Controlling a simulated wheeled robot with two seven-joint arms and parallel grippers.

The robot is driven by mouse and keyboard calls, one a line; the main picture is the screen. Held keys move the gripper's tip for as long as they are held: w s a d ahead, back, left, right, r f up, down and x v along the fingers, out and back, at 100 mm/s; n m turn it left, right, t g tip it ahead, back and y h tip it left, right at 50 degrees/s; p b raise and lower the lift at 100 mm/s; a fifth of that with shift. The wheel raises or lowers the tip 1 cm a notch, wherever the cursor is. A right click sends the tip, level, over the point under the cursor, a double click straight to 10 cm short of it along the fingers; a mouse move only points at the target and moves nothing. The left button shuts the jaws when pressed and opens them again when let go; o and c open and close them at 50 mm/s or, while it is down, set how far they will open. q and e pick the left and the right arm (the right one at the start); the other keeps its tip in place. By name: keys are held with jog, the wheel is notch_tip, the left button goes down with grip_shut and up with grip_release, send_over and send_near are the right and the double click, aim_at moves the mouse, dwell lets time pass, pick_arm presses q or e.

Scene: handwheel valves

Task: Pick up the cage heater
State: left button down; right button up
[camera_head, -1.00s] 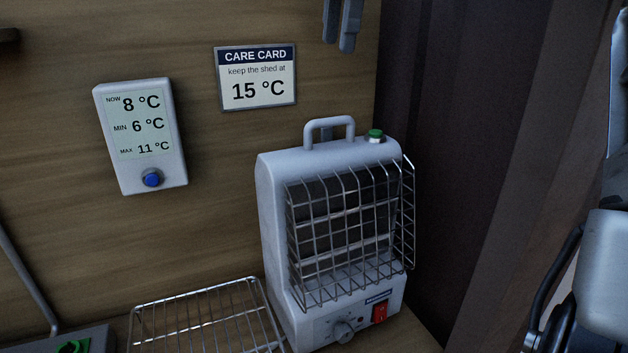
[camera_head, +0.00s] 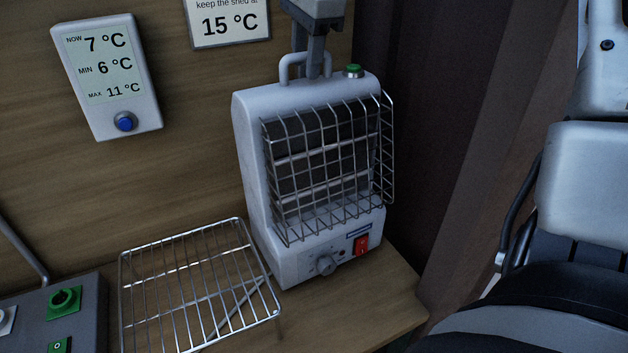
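The cage heater (camera_head: 258,150) is a pale grey box with a wire cage on its front, a knob, a red switch and a green button on top. It stands upright on the wooden bench by the wall. Its carrying handle (camera_head: 288,62) is on top. My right gripper (camera_head: 309,62) comes down from the top edge, with its two fingers at the handle, one in front and one seemingly behind. Whether the fingers are closed on the handle is not clear. My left gripper is not in view.
A wire rack (camera_head: 200,285) lies left of the heater. A control box (camera_head: 50,320) with a green knob is at the lower left. Bare bench (camera_head: 385,300) shows at the heater's right.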

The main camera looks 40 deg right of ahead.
jog(key=shift+f, duration=0.15)
grip_shut()
dwell(1.3)
